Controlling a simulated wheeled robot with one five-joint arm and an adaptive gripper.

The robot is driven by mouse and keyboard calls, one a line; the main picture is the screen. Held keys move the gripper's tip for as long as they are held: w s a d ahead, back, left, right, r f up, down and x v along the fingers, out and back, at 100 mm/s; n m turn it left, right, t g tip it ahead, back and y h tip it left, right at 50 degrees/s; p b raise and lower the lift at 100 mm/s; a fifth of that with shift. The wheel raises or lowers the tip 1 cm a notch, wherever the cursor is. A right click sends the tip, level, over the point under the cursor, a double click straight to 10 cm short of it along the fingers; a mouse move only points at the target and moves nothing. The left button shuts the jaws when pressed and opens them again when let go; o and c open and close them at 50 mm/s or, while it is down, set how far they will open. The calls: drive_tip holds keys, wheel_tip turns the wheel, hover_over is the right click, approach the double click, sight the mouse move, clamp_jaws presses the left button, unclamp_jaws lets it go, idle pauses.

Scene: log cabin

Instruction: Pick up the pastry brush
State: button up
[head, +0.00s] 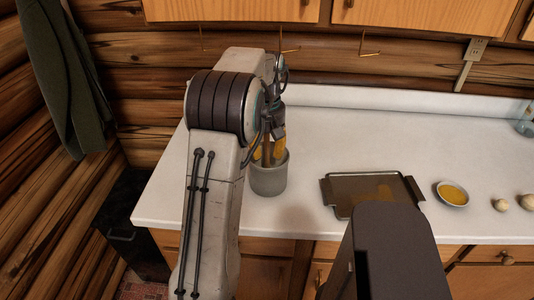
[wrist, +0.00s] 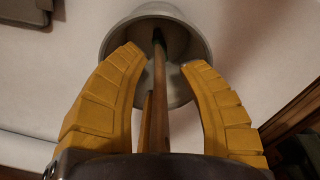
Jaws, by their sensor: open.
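A grey crock (head: 269,179) stands on the white counter below my gripper. It also shows in the wrist view (wrist: 118,40), with its mouth facing the camera. A long wooden handle (wrist: 160,92) stands in the crock and runs up between my fingers; a second, shorter wooden piece (wrist: 146,125) shows beside it. The lower end inside the crock is dark and hidden, so I cannot tell for certain which is the pastry brush. My gripper (wrist: 165,56) is open, with one yellow finger on each side of the handle and visible gaps. In the head view my arm partly hides the crock.
A dark metal tray (head: 345,184) lies on the counter (head: 330,125) right of the crock. A small bowl of yellow contents (head: 453,193) and round pale items (head: 501,205) lie farther right. Hooks (head: 370,46) hang under the upper cabinets (head: 430,14). A green cloth (head: 60,75) hangs at left.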

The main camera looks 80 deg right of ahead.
drive_tip(key=shift+f, duration=0.3)
drive_tip(key=shift+c, duration=0.2)
clamp_jaws()
